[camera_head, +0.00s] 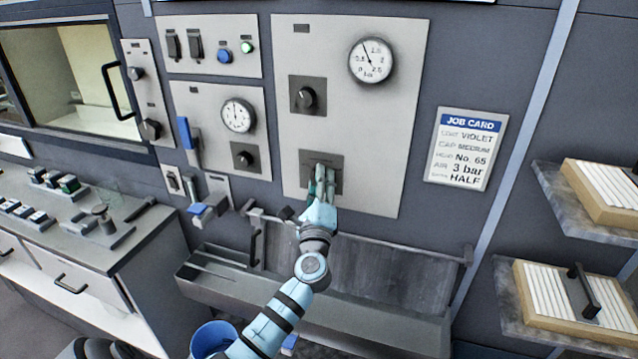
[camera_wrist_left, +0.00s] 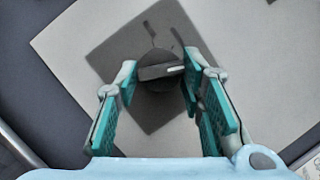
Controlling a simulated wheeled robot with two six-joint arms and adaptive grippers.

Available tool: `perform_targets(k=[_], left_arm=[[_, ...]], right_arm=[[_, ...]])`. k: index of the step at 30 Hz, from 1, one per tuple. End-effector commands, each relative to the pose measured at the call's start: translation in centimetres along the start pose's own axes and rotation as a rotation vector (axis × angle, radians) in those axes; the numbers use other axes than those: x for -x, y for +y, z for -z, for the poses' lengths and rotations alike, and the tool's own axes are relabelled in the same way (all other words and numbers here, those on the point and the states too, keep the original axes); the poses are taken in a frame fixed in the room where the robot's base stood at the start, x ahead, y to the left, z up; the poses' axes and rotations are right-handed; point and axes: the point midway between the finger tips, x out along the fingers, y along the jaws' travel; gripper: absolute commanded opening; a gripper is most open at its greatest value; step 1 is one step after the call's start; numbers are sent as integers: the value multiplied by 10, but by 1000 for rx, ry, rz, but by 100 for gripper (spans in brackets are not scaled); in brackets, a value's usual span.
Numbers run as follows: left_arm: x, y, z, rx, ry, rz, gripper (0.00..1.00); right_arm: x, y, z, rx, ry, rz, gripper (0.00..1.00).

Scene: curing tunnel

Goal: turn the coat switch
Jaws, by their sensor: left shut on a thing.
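A rotary switch knob (camera_wrist_left: 158,73) with a white pointer mark sits on a dark square plate (camera_head: 335,161), low on a light grey wall panel. I cannot read a label naming it the coat switch. My left gripper (camera_head: 322,172) is at this plate and hides most of the knob in the head view. In the left wrist view, the teal-padded fingers of the gripper (camera_wrist_left: 161,78) stand either side of the knob and are shut on it. The pointer mark lies to the right, near the right finger. My right gripper is not in view.
Above are another knob (camera_head: 308,97) and a gauge (camera_head: 371,60). A job card (camera_head: 466,150) reading coat VIOLET hangs right. A grey trough (camera_head: 315,300) runs below. Shelves (camera_head: 565,207) with racks stand right; a counter (camera_head: 85,240) stands left.

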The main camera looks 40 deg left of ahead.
Motion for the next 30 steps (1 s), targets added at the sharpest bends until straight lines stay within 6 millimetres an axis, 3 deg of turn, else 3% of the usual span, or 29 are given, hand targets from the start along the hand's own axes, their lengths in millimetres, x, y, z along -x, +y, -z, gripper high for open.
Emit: perform_targets(k=[15, 16, 19, 30], left_arm=[[1, 1, 1, 26, 0, -13, 8], [1, 1, 1, 26, 0, -13, 37], [1, 1, 1, 25, 0, -13, 53], [5, 0, 1, 25, 0, -11, 55]], right_arm=[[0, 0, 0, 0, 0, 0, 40], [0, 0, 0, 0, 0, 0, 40], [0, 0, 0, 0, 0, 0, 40], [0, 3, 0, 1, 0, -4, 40]])
